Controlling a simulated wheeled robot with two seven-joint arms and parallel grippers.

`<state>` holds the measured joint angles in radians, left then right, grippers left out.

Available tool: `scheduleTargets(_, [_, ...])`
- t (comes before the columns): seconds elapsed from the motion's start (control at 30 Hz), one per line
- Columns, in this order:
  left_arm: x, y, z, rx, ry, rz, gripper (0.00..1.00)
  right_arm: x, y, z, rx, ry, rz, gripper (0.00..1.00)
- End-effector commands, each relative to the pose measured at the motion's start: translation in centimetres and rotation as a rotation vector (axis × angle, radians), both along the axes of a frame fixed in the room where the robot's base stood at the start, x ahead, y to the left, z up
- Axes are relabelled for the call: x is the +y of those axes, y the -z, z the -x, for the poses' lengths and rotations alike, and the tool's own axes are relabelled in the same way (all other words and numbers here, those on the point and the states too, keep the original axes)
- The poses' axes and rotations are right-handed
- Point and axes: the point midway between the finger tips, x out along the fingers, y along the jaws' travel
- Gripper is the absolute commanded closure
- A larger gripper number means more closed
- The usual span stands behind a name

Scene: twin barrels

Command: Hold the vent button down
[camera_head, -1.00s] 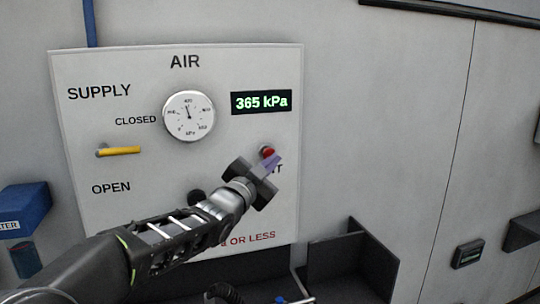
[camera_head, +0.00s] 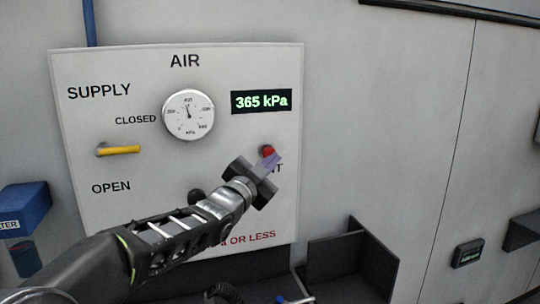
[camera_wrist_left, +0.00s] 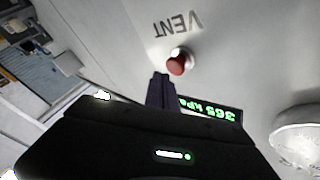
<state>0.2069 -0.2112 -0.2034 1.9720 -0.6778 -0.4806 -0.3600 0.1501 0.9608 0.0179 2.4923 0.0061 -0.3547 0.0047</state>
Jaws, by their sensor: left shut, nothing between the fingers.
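The red vent button (camera_head: 267,151) is on the white AIR panel (camera_head: 150,215), below the green display. In the left wrist view the vent button (camera_wrist_left: 177,63) stands out from the panel beside the word VENT. My left gripper (camera_head: 273,162) is shut and empty, its fingertips close to the button. In the left wrist view the fingertips (camera_wrist_left: 161,76) are just to the left of the button, with a small gap in the picture; I see no clear contact. My right gripper is not in view.
A yellow supply handle (camera_head: 119,151) lies level near CLOSED. Dark trays (camera_head: 345,262) stand below the panel. A blue box (camera_head: 24,208) is at the left.

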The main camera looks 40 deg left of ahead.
Motion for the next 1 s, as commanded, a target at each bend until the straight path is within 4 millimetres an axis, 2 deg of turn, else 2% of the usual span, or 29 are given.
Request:
scheduleTargets(0.67, [0.01, 0.01, -0.01, 0.000, 0.000, 0.000, 1.00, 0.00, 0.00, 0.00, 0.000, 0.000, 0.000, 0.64])
scheduleTargets(1.0, [0.66, 0.02, -0.48, 0.000, 0.000, 0.000, 1.00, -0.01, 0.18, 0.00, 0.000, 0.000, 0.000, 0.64])
